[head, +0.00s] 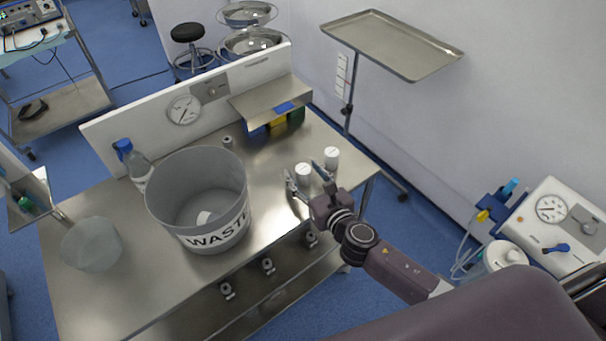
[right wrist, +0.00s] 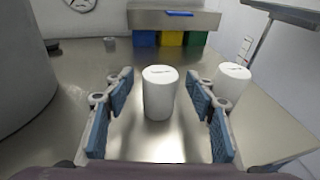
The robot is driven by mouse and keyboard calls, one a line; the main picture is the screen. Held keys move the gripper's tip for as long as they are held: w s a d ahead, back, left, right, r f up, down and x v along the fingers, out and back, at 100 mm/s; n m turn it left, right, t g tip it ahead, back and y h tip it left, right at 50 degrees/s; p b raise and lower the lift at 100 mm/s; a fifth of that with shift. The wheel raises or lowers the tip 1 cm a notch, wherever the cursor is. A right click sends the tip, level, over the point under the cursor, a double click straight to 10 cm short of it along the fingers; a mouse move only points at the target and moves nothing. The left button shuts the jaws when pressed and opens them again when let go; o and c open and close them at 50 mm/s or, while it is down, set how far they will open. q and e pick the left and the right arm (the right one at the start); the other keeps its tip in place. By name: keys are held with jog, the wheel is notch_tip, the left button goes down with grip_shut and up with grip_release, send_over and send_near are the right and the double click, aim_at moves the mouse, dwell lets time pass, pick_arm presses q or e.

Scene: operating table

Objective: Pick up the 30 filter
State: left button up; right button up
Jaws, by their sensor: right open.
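Two white cylindrical filters stand upright on the steel table (head: 100,283). The left filter (head: 303,172) is near the right gripper's fingers; in the right wrist view this filter (right wrist: 159,93) stands centred between and just beyond the open fingers. The other filter (head: 331,158) stands to its right, and in the right wrist view it (right wrist: 233,83) is partly behind the right finger. Their labels are too small to read. My right gripper (head: 310,183) is open and empty, and it also shows in the right wrist view (right wrist: 160,110). My left gripper is not in view.
A large grey waste bin (head: 200,185) stands left of the filters. A bottle (head: 133,163) and a translucent container (head: 91,244) are further left. A raised shelf (head: 270,98) with blue, yellow and green bins is behind. A tray stand (head: 390,43) is at back right.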

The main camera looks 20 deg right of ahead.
jog(key=shift+w+f, duration=0.1)
jog(key=shift+w, duration=0.3)
jog(key=c, duration=1.1)
jog(key=shift+o, duration=0.2)
